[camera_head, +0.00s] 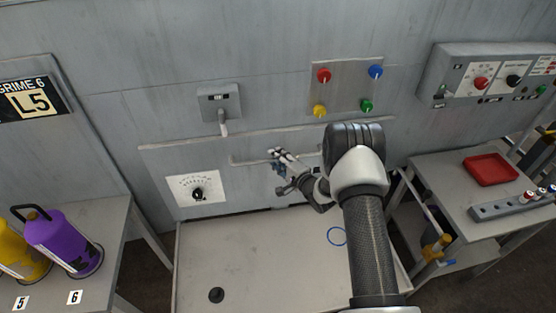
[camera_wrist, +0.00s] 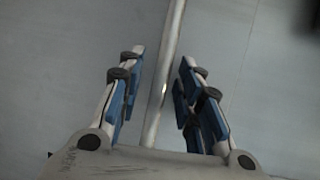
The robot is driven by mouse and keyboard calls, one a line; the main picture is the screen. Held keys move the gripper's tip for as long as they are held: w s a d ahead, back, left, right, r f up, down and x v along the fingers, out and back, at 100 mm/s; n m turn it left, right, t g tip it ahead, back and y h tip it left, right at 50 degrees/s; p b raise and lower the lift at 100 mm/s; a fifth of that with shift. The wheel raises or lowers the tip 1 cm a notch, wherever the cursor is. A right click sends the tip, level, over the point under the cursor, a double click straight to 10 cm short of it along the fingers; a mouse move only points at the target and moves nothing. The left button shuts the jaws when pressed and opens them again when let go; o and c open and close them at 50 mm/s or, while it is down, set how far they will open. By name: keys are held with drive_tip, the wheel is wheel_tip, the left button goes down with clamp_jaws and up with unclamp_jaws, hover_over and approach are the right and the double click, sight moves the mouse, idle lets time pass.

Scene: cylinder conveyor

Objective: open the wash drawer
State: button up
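The wash drawer front (camera_head: 215,160) is a grey wall panel, flush with its surroundings as far as I can see. Its long thin bar handle (camera_head: 246,161) runs sideways across it. My gripper (camera_head: 274,159) is at the handle in the head view, and my arm hides part of the panel's right side. In the wrist view the handle bar (camera_wrist: 163,85) runs between the two blue-padded fingers of my gripper (camera_wrist: 160,75). The fingers are apart, with gaps visible on both sides of the bar, so the gripper is open around or just over it.
A white dial plate (camera_head: 197,188) is left of the handle. Side tables hold a purple bottle (camera_head: 62,243) and red tray (camera_head: 491,169).

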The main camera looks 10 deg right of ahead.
clamp_jaws()
idle(0.7)
